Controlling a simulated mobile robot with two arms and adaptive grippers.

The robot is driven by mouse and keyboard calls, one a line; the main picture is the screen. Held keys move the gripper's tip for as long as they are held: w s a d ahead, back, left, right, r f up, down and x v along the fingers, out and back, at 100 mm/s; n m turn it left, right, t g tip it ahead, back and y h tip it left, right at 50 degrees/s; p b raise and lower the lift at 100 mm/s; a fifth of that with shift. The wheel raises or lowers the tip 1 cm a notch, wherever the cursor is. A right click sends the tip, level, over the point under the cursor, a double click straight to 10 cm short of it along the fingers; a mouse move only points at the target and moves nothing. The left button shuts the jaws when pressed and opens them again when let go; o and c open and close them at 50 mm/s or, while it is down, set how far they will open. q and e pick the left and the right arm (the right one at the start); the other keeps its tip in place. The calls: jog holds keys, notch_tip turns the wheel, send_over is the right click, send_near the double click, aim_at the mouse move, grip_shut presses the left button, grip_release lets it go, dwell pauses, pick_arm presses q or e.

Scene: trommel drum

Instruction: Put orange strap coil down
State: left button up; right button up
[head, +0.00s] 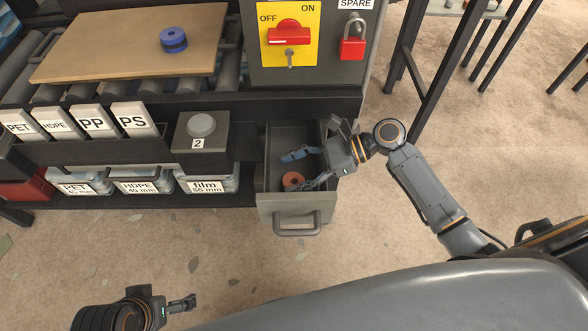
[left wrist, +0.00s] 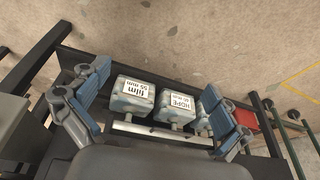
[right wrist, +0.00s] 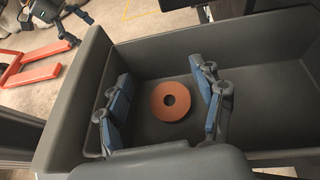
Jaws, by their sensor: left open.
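The orange strap coil (head: 292,180) lies flat on the floor of the open grey drawer (head: 296,204). My right gripper (head: 306,168) reaches into the drawer from the right. Its fingers (right wrist: 164,105) stand open on either side of the coil, with a gap showing at each side. My left gripper (head: 184,303) is open and empty, low at the left of the head view, away from the drawer. Its spread fingers (left wrist: 150,112) show in the left wrist view.
A blue coil (head: 173,40) lies on a tan board (head: 120,45) above rollers. Labelled bins (head: 205,184) stand left of the drawer. Above are a yellow switch panel (head: 290,60) and a red padlock (head: 352,48). Floor in front of the drawer is clear.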

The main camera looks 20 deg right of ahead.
jog(key=shift+f, duration=0.1)
jog(key=shift+d+r+b, duration=0.1)
jog(key=shift+r+b, duration=0.4)
pick_arm(q)
jog(key=p+x, duration=0.2)
jog(key=p, duration=0.1)
jog(key=shift+w+d+f, duration=0.1)
jog(key=shift+w, duration=0.1)
pick_arm(e)
jog(key=v, duration=1.2)
jog(key=shift+r, duration=0.2)
pick_arm(q)
jog(key=shift+d, duration=0.1)
pick_arm(e)
jog(key=shift+s, duration=0.1)
